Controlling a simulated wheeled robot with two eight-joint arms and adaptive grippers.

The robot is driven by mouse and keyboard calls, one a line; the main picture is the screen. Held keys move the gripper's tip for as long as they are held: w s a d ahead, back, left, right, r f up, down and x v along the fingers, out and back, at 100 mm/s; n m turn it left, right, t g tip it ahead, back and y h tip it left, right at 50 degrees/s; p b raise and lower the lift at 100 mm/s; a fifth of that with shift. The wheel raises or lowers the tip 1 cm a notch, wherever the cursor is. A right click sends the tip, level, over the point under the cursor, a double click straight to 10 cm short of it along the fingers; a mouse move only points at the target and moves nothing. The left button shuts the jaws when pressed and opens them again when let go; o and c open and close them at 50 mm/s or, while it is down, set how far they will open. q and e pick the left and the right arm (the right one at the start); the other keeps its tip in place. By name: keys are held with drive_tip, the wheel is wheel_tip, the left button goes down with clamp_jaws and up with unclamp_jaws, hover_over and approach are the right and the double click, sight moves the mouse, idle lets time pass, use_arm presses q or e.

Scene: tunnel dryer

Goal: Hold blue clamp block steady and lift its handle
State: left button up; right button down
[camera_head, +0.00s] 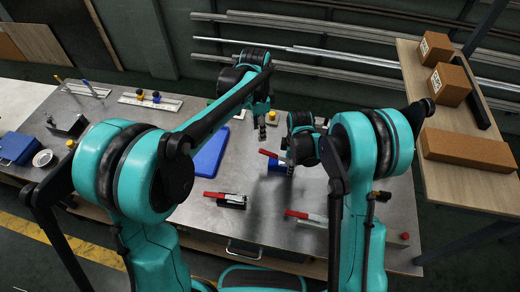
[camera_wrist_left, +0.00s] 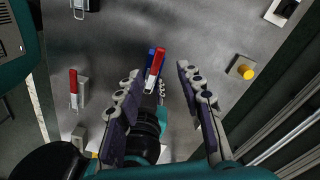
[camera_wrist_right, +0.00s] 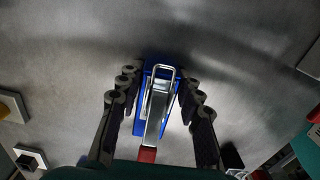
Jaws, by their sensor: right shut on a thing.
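The blue clamp block (camera_head: 277,166) sits on the metal bench, with its red handle (camera_head: 268,153) sticking out to the upper left. In the right wrist view, the fingers of my right gripper (camera_wrist_right: 160,82) press on both sides of the blue block (camera_wrist_right: 145,84); its metal lever lies between them and the red handle (camera_wrist_right: 147,155) is at the bottom. My left gripper (camera_head: 262,132) hangs above and behind the block. In the left wrist view, my left gripper (camera_wrist_left: 158,72) is open, with the red handle (camera_wrist_left: 156,63) seen between its fingers, which do not appear to touch it.
Two more red-handled clamps, one nearer the front edge (camera_head: 228,198) and one to its right (camera_head: 305,216), lie on the bench. A blue tray (camera_head: 210,155) lies left of the block. Cardboard boxes (camera_head: 468,150) stand on a wooden shelf at right.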

sight(261, 150)
use_arm(q)
wheel_tip(261, 150, down, 12)
drive_tip(key=m, duration=0.5)
drive_tip(key=shift+d+m, duration=0.15)
drive_tip(key=shift+m, duration=0.15)
clamp_jaws()
drive_tip(key=shift+d+y, duration=0.1)
drive_tip(key=shift+y, duration=0.2)
